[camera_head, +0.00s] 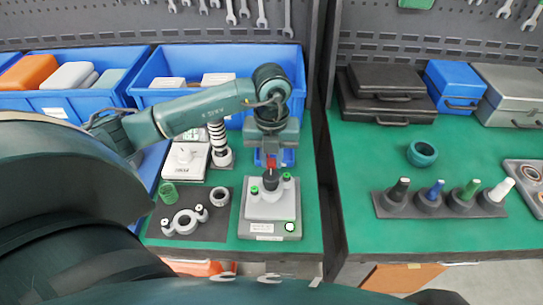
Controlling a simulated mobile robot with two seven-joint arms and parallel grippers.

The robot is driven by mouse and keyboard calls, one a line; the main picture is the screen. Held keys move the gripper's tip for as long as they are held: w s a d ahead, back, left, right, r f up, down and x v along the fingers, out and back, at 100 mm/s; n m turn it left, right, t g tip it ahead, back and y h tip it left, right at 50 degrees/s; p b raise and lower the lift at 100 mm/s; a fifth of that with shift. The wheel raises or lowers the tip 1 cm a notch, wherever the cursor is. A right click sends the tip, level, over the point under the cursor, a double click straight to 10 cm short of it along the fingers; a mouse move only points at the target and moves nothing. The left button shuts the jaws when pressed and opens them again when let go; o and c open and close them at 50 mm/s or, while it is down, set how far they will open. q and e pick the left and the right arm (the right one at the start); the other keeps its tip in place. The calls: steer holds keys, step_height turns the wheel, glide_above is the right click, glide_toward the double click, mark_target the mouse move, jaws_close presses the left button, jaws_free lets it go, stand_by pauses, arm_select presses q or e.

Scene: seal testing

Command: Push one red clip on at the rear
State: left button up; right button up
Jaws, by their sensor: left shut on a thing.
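My left gripper (271,160) points down over the rear of a grey test fixture (267,225). It is shut on a small red piece, the red clip (271,161), which is mostly hidden between the fingers. A small blue holder (288,157) is partly hidden behind the gripper. My right gripper is not in view.
Left of the fixture, a dark mat (218,230) holds a grey two-armed part (185,221), a ring and a green cylinder. A white device and a black-and-white coil stand behind. Blue bins line the back. The right table has cases, a teal ring (422,153) and several coloured-tip tools.

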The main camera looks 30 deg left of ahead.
arm_select(q)
steer(key=shift+f+b, duration=0.7)
steer(key=shift+f, duration=0.15)
steer(key=shift+f+b, duration=0.65)
steer(key=shift+f, duration=0.15)
stand_by(0.4)
steer(key=o, duration=1)
steer(key=shift+r, duration=0.15)
step_height(320, 180, up, 3)
steer(key=shift+f+p, duration=0.2)
steer(key=shift+p, duration=0.9)
steer(key=shift+r+p, duration=1.45)
steer(key=shift+r, duration=0.65)
